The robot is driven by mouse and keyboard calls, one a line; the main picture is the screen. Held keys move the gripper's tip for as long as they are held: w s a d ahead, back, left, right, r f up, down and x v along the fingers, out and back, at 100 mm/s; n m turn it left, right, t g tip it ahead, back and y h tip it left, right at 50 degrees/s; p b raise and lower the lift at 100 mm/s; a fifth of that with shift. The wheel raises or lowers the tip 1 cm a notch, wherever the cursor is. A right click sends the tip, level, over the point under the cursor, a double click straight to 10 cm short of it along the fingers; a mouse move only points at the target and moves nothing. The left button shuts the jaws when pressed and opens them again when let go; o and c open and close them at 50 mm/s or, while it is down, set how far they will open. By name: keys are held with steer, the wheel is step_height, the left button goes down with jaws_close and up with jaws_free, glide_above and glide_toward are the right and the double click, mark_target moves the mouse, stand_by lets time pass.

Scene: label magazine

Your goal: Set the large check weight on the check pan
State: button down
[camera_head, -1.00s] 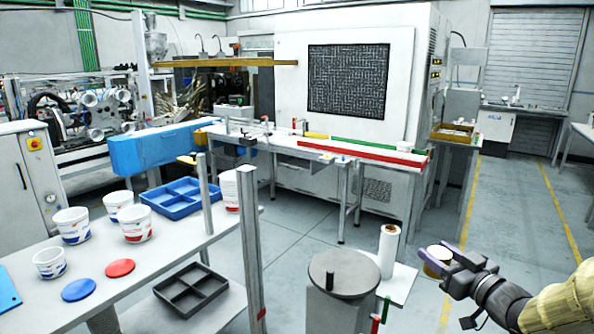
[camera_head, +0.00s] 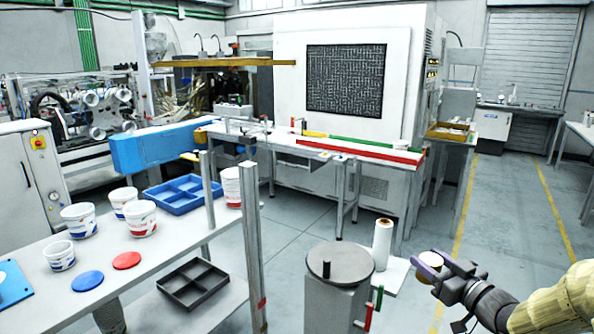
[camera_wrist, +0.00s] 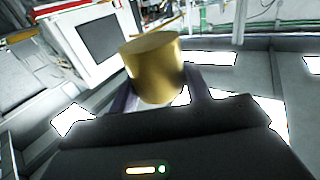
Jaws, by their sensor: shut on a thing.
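My gripper (camera_head: 433,268) is shut on a brass-coloured cylinder, the check weight (camera_head: 430,259), at the lower right of the head view. In the wrist view the weight (camera_wrist: 154,68) stands up between the fingers, its flat top showing and its lower part hidden by the gripper. It is held in the air, over the floor to the right of the white roll. I cannot make out the check pan for certain. A blue plate with a pale round part (camera_head: 12,284) is cut off at the left edge, on the white table.
The white table (camera_head: 170,252) at left bears several tubs, a blue divided tray (camera_head: 182,196) and blue and red lids. A grey round-topped pedestal (camera_head: 340,264) and a white roll (camera_head: 382,245) stand between it and my gripper. Floor on the right is clear.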

steer(key=w+a+f+m+t+h+p, duration=0.1)
steer(key=w+a+f+p, duration=0.15)
steer(key=f, duration=0.35)
steer(key=w+a+f+m+h+p, duration=0.1)
steer(key=a+f+h+p, duration=0.1)
steer(key=a+f+p, duration=0.3)
steer(key=s+a+f+m+h+p, duration=0.1)
steer(key=s+a+f+h, duration=0.1)
steer(key=f, duration=0.5)
steer(key=s+a+f+m+h+p, duration=0.1)
steer(key=s+a+f+h, duration=0.1)
steer(key=a+f, duration=0.3)
step_height(320, 180, down, 2)
steer(key=shift+s+m+t, duration=0.3)
steer(key=shift+s+m, duration=0.1)
steer(key=shift+s, duration=0.15)
steer(key=shift+a, duration=0.1)
steer(key=s+f, duration=0.4)
steer(key=f, duration=0.1)
steer(key=shift+s+f, duration=0.2)
steer(key=shift+f, duration=0.05)
stand_by(0.5)
steer(key=shift+f, duration=0.2)
stand_by(0.6)
steer(key=shift+r, duration=0.2)
stand_by(0.6)
stand_by(0.7)
